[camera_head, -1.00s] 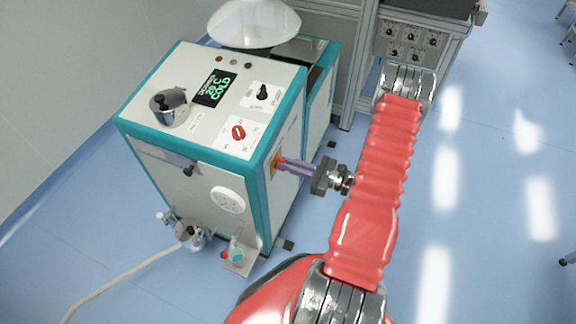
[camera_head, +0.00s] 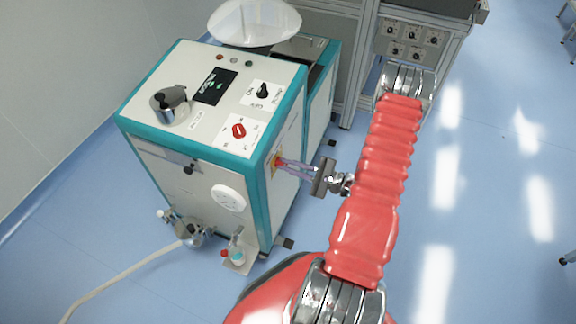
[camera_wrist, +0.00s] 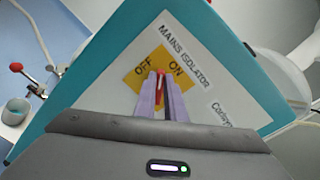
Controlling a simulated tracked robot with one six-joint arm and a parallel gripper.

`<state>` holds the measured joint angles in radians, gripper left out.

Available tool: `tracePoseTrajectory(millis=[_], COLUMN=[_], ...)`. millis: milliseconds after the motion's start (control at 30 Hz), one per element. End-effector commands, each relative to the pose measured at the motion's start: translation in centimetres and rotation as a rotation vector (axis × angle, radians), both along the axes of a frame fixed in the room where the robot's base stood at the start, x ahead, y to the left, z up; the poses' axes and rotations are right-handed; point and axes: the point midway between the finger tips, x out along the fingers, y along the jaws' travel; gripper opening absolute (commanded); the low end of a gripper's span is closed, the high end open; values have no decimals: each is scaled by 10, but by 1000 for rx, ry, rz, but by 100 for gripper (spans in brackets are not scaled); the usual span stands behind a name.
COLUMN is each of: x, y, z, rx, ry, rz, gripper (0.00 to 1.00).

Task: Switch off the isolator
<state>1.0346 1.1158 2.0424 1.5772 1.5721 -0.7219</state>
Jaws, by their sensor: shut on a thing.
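The mains isolator is a yellow plate (camera_wrist: 134,80) marked OFF and ON with a red handle (camera_wrist: 160,79), on the side panel of the white and teal machine (camera_head: 203,160). My gripper (camera_wrist: 161,90) is shut on the red handle, with one purple finger on each side of it. In the head view my gripper (camera_head: 284,165) reaches the panel from the right, and the red handle (camera_head: 279,161) shows at its fingertips. In the wrist view the handle's tip lies between the words OFF and ON. The fingers hide its lower part, so I cannot tell its exact setting.
The machine's top has a dark display (camera_head: 213,87), a red knob (camera_head: 238,131), a black selector (camera_head: 263,91) and a metal pot (camera_head: 169,106). A hose (camera_head: 125,280) lies on the floor at lower left. Floor is clear to the right of my arm.

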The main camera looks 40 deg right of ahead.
Motion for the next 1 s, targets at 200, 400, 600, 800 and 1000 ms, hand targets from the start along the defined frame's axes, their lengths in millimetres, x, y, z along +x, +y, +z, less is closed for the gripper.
tracePoseTrajectory(millis=[200,400,600,800,1000], x=[-4,-5,-5,-5,-5], y=[6,8,9,10,10], z=[-5,-7,-10,-13,-15], rx=[-167,-332,-491,-624,-710], ry=[-96,-192,-284,-363,-413], rz=[8,8,9,10,12], gripper=[0,0,0,0,0])
